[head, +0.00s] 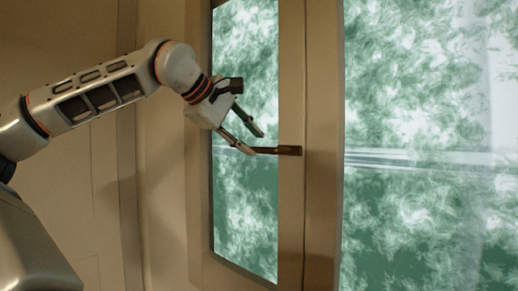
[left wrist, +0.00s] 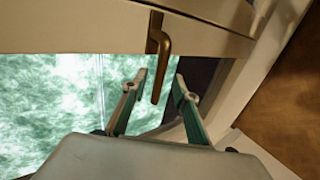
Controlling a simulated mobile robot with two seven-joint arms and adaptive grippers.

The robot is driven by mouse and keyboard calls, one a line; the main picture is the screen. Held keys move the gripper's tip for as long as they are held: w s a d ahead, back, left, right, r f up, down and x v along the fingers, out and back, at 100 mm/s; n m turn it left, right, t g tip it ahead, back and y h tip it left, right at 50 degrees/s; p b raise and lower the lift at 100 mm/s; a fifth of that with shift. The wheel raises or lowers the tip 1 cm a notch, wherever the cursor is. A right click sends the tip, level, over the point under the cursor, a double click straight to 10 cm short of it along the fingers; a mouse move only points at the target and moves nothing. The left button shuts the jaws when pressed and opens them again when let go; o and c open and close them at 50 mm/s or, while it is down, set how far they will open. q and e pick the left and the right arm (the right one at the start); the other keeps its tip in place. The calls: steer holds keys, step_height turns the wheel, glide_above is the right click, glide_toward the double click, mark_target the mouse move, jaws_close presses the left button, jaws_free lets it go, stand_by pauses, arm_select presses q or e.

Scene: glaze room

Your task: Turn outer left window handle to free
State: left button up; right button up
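The window handle (head: 290,150) is dark bronze and sits on the right-hand stile of the narrow left window sash. Its lever lies about level and points left, over the glass. In the left wrist view the handle (left wrist: 164,48) hangs from its base plate, and the lever's free end lies between my fingers. My left gripper (head: 258,143) is open at the lever's free end, with one finger above and one near or below it. In the left wrist view the gripper (left wrist: 159,80) shows a gap on both sides of the lever; I cannot tell any contact. My right gripper is not in view.
The narrow sash (head: 291,80) looks closed in its frame. A larger pane (head: 430,220) lies to the right, past a wooden post (head: 324,220). A plain beige wall (head: 80,190) is at the left. The space before the glass is clear.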

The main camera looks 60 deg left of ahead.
arm_select(q)
steer(key=v, duration=0.7)
steer(key=shift+f, duration=0.1)
stand_by(0.5)
